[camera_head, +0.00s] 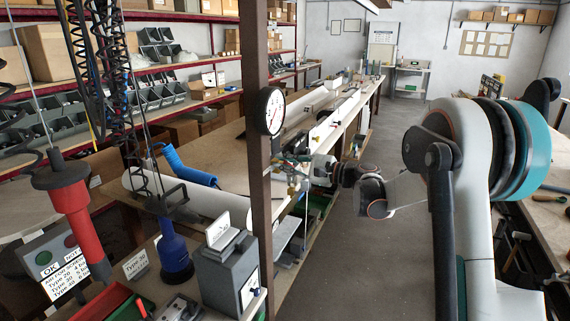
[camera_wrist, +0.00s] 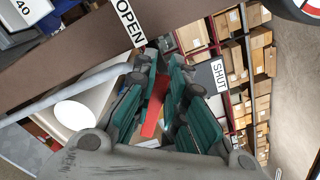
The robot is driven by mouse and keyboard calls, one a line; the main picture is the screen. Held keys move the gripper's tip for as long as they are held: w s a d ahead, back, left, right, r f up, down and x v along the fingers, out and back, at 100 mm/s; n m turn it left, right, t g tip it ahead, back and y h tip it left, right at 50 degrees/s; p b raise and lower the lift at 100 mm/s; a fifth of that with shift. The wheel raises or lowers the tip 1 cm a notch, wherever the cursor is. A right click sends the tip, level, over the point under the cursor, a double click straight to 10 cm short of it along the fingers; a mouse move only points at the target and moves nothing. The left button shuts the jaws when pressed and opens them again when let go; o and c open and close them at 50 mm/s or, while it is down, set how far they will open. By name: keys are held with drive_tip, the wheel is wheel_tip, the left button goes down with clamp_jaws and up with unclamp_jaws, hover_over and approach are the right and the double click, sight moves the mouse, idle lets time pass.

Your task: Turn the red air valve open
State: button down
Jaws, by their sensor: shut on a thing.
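The red valve handle (camera_wrist: 152,112) shows in the wrist view as a narrow red lever between the teal finger pads of my gripper (camera_wrist: 164,66). The fingers are shut on it. A white OPEN label (camera_wrist: 128,22) is above and left of the fingertips, and a white SHUT label (camera_wrist: 218,76) is to their right. In the head view my gripper (camera_head: 302,163) is at the valve fittings beside the brown post (camera_head: 258,170). The handle is too small and covered to make out there, and part of the valve body is hidden by the fingers.
A round gauge (camera_head: 270,110) is fixed on the post above my gripper. A long workbench (camera_head: 345,110) runs behind it. The floor aisle (camera_head: 385,135) is clear.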

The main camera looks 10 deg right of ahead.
drive_tip(key=c, duration=1.6)
unclamp_jaws()
drive_tip(key=v, duration=1.2)
